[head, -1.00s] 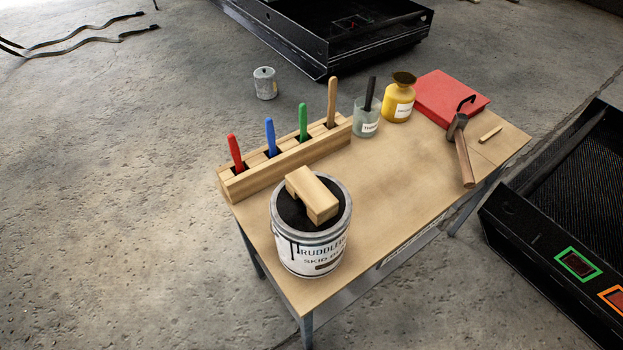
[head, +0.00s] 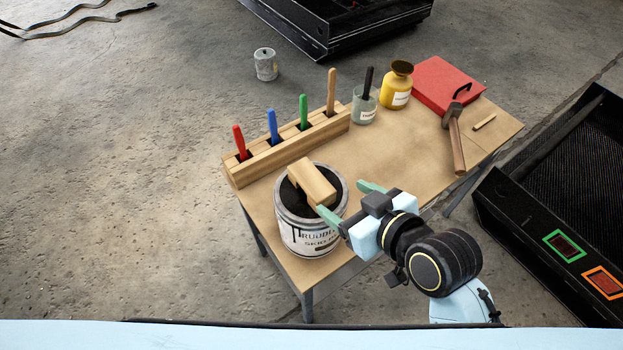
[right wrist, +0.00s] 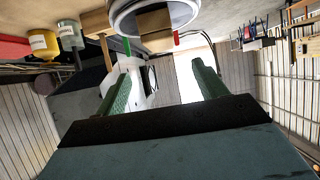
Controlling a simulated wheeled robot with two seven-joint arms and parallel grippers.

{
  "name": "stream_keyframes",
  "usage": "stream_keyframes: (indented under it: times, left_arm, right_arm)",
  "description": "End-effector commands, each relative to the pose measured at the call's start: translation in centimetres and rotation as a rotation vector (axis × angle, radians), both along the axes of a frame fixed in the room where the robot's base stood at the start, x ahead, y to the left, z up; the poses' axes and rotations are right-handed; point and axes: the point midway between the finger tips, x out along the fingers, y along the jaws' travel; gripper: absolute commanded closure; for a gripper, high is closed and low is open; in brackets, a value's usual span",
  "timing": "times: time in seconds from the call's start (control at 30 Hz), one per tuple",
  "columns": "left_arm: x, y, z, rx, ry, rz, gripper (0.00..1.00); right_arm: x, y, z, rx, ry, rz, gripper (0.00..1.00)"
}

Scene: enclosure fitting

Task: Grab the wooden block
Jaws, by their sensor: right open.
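The wooden block (head: 311,183) lies across the top of an open paint tin (head: 308,237) with a dark inside, on the table's near left part. My right gripper (head: 346,198) is open at the tin's right side. One green fingertip overlaps the block's near end in the head view; whether it touches cannot be told. The other finger is right of the tin, with nothing between them. In the right wrist view, the fingers (right wrist: 160,85) are spread and empty, and the block (right wrist: 153,22) shows at the tin's mouth beyond them. My left gripper is not in view.
A wooden rack (head: 290,149) with several coloured-handled tools stands behind the tin. A glass jar (head: 363,108), a yellow pot (head: 397,88), a red case (head: 444,86) and a hammer (head: 455,140) are farther back. The table middle (head: 385,150) is clear.

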Motion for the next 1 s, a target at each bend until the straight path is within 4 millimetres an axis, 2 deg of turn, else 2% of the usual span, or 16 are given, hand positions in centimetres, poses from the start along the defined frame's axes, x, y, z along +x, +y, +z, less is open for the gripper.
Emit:
stream_keyframes:
  times: [0.3,0.57,0.9,1.0]
  left_arm:
    - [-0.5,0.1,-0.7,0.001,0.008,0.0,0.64]
    - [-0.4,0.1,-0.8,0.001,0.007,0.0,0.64]
    - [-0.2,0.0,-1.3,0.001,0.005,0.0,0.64]
    - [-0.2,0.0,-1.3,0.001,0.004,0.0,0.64]
  right_arm:
    - [4.2,3.0,-2.8,0.003,-0.001,-0.001,0.29]
    - [5.5,4.0,-3.7,0.001,0.0,0.0,0.29]
    - [8.4,6.3,-6.0,0.002,-0.001,-0.002,0.29]
    - [8.7,6.5,-6.3,0.0,0.0,-0.001,0.29]
